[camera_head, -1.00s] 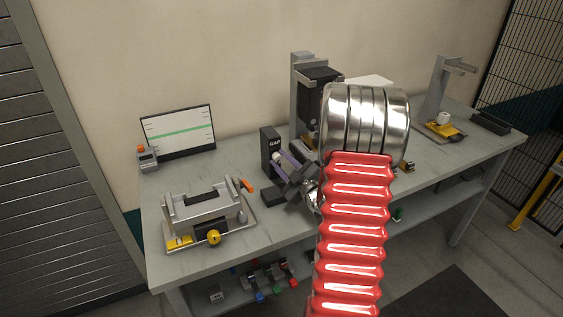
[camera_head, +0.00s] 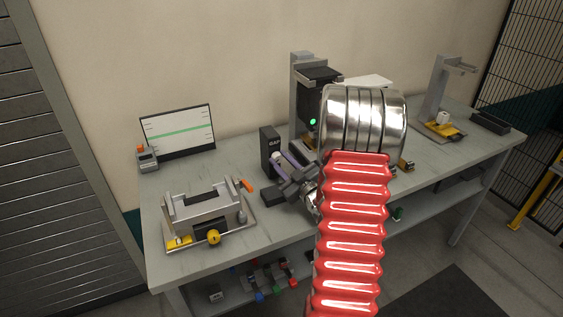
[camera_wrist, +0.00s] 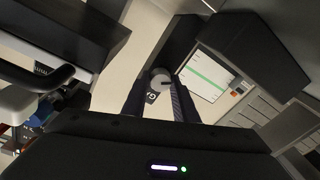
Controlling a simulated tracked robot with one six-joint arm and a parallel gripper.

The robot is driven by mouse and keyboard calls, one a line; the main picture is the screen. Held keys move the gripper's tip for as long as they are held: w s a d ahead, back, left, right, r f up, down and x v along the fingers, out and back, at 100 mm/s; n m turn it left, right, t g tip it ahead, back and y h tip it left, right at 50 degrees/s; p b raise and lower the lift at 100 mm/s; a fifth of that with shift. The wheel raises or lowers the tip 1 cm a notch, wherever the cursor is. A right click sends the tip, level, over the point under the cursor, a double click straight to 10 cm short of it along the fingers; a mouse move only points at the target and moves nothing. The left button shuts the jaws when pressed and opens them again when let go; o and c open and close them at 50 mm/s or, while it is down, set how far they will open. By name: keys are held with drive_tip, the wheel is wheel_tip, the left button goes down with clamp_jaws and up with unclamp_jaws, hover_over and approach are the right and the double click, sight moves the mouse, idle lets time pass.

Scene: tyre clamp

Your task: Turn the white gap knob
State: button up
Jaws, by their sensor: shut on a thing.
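The white gap knob (camera_wrist: 160,76) sits between the two fingertips of my gripper (camera_wrist: 160,84) in the wrist view, with a dark mark on its face. In the head view the knob (camera_head: 276,155) is a small pale spot on the front of the black GAP box (camera_head: 268,142). My gripper (camera_head: 281,159) is shut on the knob, its purplish fingers reaching to the box from the lower right. The sides of the knob are hidden by the fingers.
A screen with a green line (camera_head: 178,132) stands at the back left. A clamp fixture (camera_head: 207,207) lies front left. A tall press-like stand (camera_head: 302,95) with a green light is behind my arm. Another stand (camera_head: 440,88) is at the right.

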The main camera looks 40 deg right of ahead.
drive_tip(key=shift+a, duration=0.15)
drive_tip(key=o, duration=1.1)
drive_tip(key=shift+c, duration=0.2)
drive_tip(key=s, duration=0.4)
drive_tip(key=s+a, duration=0.1)
drive_tip(key=s, duration=0.4)
drive_tip(key=s+a, duration=0.1)
drive_tip(key=s, duration=0.3)
drive_tip(key=shift+s+a+f, duration=0.2)
drive_tip(key=shift+s+f, duration=0.05)
